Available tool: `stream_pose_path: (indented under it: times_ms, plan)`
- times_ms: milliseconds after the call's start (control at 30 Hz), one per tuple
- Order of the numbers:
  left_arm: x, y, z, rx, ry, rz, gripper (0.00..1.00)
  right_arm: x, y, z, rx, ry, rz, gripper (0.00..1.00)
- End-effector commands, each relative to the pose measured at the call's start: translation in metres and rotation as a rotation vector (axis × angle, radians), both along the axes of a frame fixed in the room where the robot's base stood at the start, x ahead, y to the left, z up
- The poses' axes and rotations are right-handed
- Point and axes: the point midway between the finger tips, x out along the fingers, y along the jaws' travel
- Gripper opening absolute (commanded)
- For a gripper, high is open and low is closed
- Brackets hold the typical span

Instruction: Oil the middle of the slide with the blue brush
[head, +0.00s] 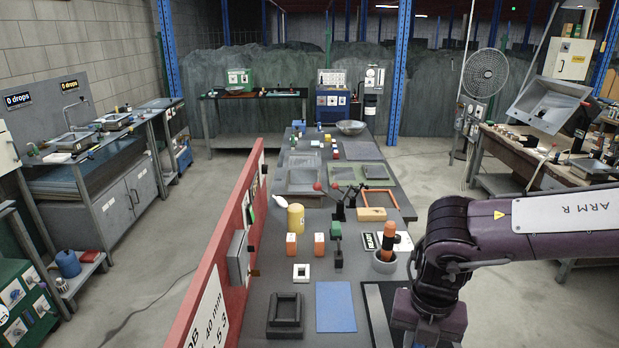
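My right arm comes in from the right, bent down at the near right of the bench. Its wrist end (428,318) shows at the bottom edge. Its fingertips are hidden or out of frame, so I cannot tell if they are open. I cannot make out a blue brush. My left gripper is not in view.
A red panel (215,285) walls the bench's left side. A blue mat (335,306) and black square frame (285,315) lie in front. A yellow cylinder (296,220), small blocks and a red-knobbed stand (340,205) are behind. The blue mat is bare.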

Motion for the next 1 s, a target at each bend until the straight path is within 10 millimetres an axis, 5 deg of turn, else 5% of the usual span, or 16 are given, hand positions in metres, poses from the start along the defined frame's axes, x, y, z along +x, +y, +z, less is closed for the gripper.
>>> stream_pose_path:
  times_ms: [633, 1000]
  plan:
    - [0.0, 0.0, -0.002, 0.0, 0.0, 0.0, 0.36, 0.002, 0.0, -0.003, 0.001, -0.001, -0.12, 0.0]
    - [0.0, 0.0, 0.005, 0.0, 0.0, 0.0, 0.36, -0.001, 0.0, 0.007, -0.002, -0.002, 0.158, 0.0]
